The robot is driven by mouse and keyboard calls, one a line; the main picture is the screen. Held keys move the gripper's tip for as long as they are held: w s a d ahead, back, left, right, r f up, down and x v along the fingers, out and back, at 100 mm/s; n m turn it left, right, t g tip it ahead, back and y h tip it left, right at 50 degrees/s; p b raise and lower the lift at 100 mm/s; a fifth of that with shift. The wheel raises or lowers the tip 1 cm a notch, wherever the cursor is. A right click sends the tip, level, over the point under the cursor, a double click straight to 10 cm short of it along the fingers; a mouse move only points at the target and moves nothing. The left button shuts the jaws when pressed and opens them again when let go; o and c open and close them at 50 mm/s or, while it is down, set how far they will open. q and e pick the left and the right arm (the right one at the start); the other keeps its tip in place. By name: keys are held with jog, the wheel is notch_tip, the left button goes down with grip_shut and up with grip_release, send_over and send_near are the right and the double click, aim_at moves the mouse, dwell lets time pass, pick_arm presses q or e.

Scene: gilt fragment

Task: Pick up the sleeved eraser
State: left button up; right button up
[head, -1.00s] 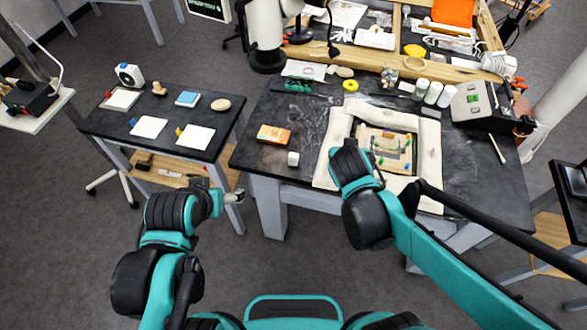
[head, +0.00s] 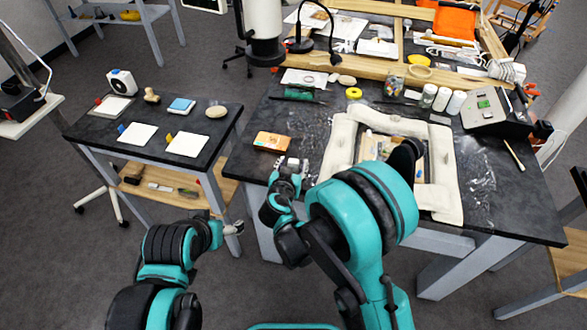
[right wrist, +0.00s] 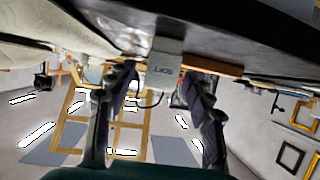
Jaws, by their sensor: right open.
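The sleeved eraser (right wrist: 166,68) is a small whitish block with dark lettering, seen upside down in the right wrist view. It sits at the edge of the dark tabletop, ahead of and between the fingertips of my right gripper (right wrist: 160,80). The gripper is open, with a finger on either side of the eraser's line; I cannot tell if either touches it. In the head view my right gripper (head: 291,165) is at the table's front edge and largely covers the eraser. My left gripper (head: 233,228) hangs low, left of the table, its jaws too small to read.
An orange box (head: 272,141) lies just behind and left of the right gripper. A pale padded frame (head: 334,155) is close on its right, partly behind my arm. A green-handled tool (head: 298,94) and a yellow ring (head: 353,92) lie further back. A side table (head: 150,109) stands left.

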jog(key=b+x, duration=0.1)
jog(key=x, duration=0.3)
jog(key=shift+w+f+b, duration=0.1)
jog(key=shift+w+b, duration=0.2)
jog(key=shift+w, duration=0.1)
jog(key=shift+s, duration=0.1)
jog(key=shift+c, duration=1.2)
grip_shut()
